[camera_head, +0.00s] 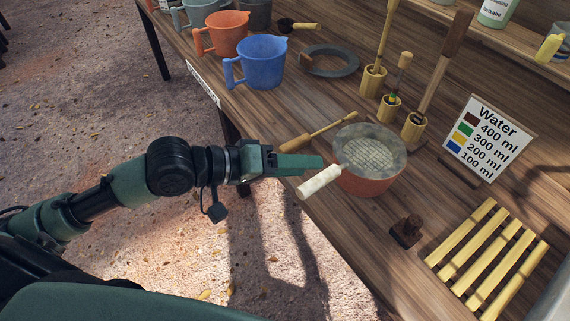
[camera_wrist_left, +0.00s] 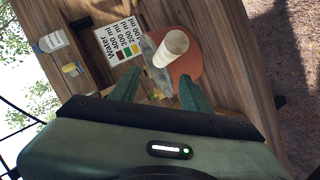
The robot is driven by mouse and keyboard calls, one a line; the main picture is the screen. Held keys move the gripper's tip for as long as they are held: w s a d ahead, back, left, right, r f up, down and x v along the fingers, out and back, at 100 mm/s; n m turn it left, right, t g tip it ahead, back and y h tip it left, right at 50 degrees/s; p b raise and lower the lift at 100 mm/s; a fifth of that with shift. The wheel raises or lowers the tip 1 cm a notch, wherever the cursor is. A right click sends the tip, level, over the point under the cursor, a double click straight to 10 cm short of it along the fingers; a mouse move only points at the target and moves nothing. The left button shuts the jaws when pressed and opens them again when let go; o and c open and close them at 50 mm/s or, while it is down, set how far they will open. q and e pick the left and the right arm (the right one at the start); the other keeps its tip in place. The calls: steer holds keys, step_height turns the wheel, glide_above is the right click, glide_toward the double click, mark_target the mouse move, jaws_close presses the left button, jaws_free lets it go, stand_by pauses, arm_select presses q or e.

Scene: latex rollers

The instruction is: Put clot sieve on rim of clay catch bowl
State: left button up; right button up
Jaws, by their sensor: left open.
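The clot sieve, a round grey mesh (camera_head: 372,154) with a pale handle (camera_head: 320,181), lies across the top of the clay catch bowl (camera_head: 368,187). It appears to rest on the rim, with its handle sticking out over the table's front edge. The reddish bowl stands upright on the table. My left gripper (camera_head: 318,162) is open and empty, just behind the handle and left of the bowl. In the left wrist view, the handle (camera_wrist_left: 172,47) points toward the camera, in front of the reddish bowl (camera_wrist_left: 188,66), beyond the open fingers (camera_wrist_left: 160,88). My right gripper is out of view.
A wooden-handled tool (camera_head: 318,132) lies behind the bowl. Several tools stand in wooden holders (camera_head: 390,105) near a water sign (camera_head: 488,138). A blue jug (camera_head: 262,63) stands at the back left.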

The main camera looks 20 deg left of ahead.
arm_select(q)
steer(key=shift+v, duration=1.8)
steer(key=shift+r, duration=0.1)
